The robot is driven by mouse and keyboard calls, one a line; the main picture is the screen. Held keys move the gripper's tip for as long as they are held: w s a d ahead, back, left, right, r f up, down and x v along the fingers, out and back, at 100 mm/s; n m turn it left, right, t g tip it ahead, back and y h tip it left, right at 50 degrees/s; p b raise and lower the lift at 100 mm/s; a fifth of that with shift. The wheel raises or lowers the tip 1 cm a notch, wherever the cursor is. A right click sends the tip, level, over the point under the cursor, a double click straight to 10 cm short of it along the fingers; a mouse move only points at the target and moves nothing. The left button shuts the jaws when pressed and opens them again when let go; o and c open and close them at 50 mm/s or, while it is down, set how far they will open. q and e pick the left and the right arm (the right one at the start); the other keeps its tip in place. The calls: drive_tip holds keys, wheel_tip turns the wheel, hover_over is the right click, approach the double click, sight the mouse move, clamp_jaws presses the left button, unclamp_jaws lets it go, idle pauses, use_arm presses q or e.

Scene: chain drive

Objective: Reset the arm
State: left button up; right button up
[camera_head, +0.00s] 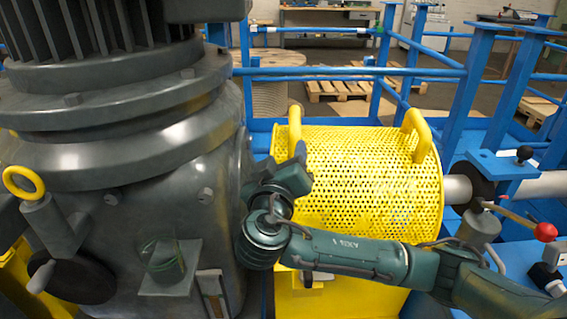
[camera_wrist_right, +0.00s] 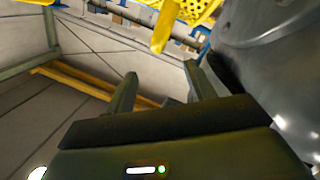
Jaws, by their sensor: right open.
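My right arm comes in from the lower right and bends up at the wrist in front of the yellow perforated guard (camera_head: 365,175). My right gripper (camera_head: 300,156) is beside the guard's left end, close to the grey machine housing. In the right wrist view its two fingers (camera_wrist_right: 161,82) are apart with nothing between them. A yellow handle (camera_wrist_right: 163,28) shows beyond the fingertips there, apart from them. In the head view the guard has a left handle (camera_head: 295,128) and a right handle (camera_head: 418,132) on top. My left gripper is not in view.
A large grey motor and gearbox housing (camera_head: 130,210) fills the left, with a yellow lifting eye (camera_head: 24,181). Blue frame posts (camera_head: 480,75) and rails stand behind and right. A red-knobbed lever (camera_head: 545,232) and a shaft (camera_head: 458,189) are at right. Pallets (camera_head: 345,90) lie on the floor behind.

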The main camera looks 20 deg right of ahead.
drive_tip(key=s+a+f+n+g+y+p, duration=0.1)
drive_tip(key=s+a+f+g+y, duration=0.15)
drive_tip(key=f, duration=0.35)
drive_tip(key=s+a+f+n+g+y+p, duration=0.1)
drive_tip(key=s+a+f+n+y+p, duration=0.1)
drive_tip(key=f+y, duration=0.3)
drive_tip(key=s+a+f+n+g+y+p, duration=0.1)
drive_tip(key=s+a+f+y, duration=0.15)
drive_tip(key=f, duration=0.45)
use_arm(q)
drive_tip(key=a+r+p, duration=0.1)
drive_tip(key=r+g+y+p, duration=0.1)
drive_tip(key=p, duration=0.1)
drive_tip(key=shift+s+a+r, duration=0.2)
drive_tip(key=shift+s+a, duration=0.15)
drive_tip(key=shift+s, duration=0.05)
use_arm(e)
drive_tip(key=s+d+f+m, duration=0.1)
drive_tip(key=s+d+f, duration=0.2)
drive_tip(key=s, duration=0.4)
drive_tip(key=s+d+f+m+g+y, duration=0.1)
drive_tip(key=s+d+f, duration=0.2)
drive_tip(key=s, duration=0.5)
drive_tip(key=shift+d+f+m, duration=0.2)
drive_tip(key=shift+f+m, duration=0.1)
drive_tip(key=shift+f, duration=0.35)
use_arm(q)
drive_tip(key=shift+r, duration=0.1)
use_arm(e)
drive_tip(key=shift+s, duration=0.1)
